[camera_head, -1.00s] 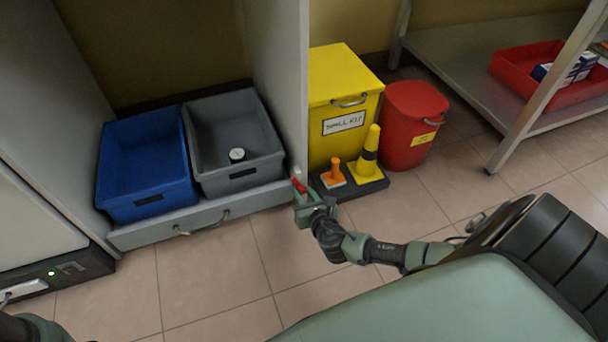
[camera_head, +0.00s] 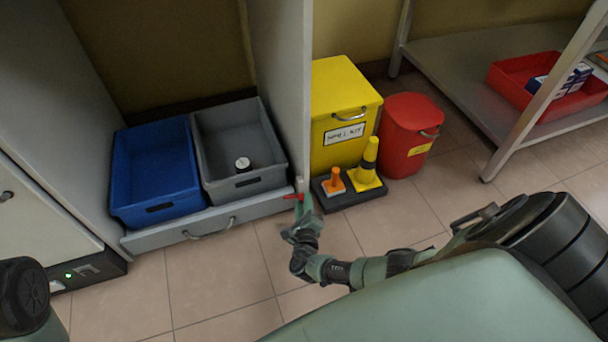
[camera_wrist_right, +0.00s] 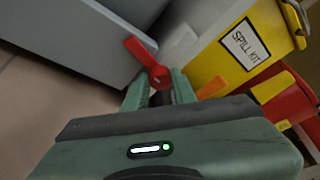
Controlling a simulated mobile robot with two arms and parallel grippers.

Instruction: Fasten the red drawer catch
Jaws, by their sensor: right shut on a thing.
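The red drawer catch (camera_head: 292,196) is at the right end of the grey drawer (camera_head: 165,240), by the foot of the upright panel. Its lever lies about level and points left across the drawer's end. My right gripper (camera_head: 303,205) is shut on the catch, with its fingers pointing away from me. In the right wrist view the red catch (camera_wrist_right: 142,56) sticks out up and left from between the fingertips (camera_wrist_right: 160,94). The fingers hide part of it. My left gripper is out of view; only part of my left arm shows at the lower left.
A blue bin (camera_head: 152,210) and a grey bin (camera_head: 255,182) stand in the drawer, a small round gauge in the grey one. Right of the panel are a yellow spill kit box (camera_head: 335,92), cones on a dark base (camera_head: 350,202) and a red bin (camera_head: 400,150). Front floor is clear.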

